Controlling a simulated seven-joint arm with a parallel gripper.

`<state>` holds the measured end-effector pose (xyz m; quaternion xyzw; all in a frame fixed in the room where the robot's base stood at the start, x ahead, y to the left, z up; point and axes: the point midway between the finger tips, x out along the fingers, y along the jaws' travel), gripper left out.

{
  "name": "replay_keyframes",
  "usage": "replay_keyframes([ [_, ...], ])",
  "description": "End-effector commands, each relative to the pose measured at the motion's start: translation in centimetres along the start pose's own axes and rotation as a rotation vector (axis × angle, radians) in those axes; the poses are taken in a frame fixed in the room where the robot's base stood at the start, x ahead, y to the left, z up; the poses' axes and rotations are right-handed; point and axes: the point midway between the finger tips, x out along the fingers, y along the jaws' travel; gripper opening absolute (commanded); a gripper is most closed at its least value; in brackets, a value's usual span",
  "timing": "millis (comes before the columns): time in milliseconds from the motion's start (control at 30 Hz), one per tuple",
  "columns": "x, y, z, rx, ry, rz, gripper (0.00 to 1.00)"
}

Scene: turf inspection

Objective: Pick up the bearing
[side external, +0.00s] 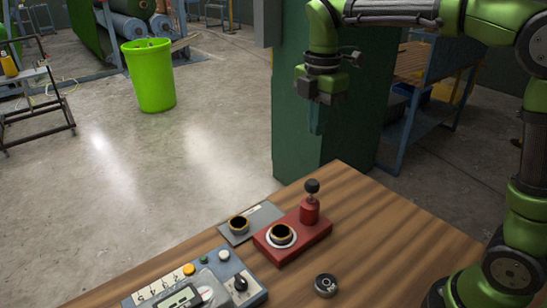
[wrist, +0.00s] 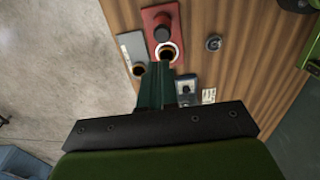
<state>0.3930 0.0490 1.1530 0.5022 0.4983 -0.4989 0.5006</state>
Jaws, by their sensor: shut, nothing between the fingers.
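The bearing (side external: 326,285), a small dark and silver round piece, lies flat on the wooden table near its front edge, right of the red fixture. It also shows in the wrist view (wrist: 214,43), at the upper right of the fingers. My gripper (side external: 317,128) is high above the table's back edge, pointing down and well apart from the bearing. Its dark green fingers (wrist: 157,78) are together in the wrist view, with nothing held between them.
A red fixture (side external: 293,246) with a black knob and a ring stands mid-table. A grey plate (side external: 254,222) with another ring lies left of it. A control box (side external: 200,285) stands at the front left. The table (side external: 410,235) is bare right of the fixture, around the bearing.

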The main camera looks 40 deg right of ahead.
Motion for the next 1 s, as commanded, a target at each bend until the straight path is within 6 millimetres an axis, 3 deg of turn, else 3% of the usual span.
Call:
replay_keyframes([
  [200,0.00,0.00,0.00,0.000,0.000,0.000,0.02],
  [733,0.00,0.00,0.00,0.000,0.000,0.000,0.82],
  [1000,0.01,0.03,0.22,0.005,0.000,0.000,0.82],
])
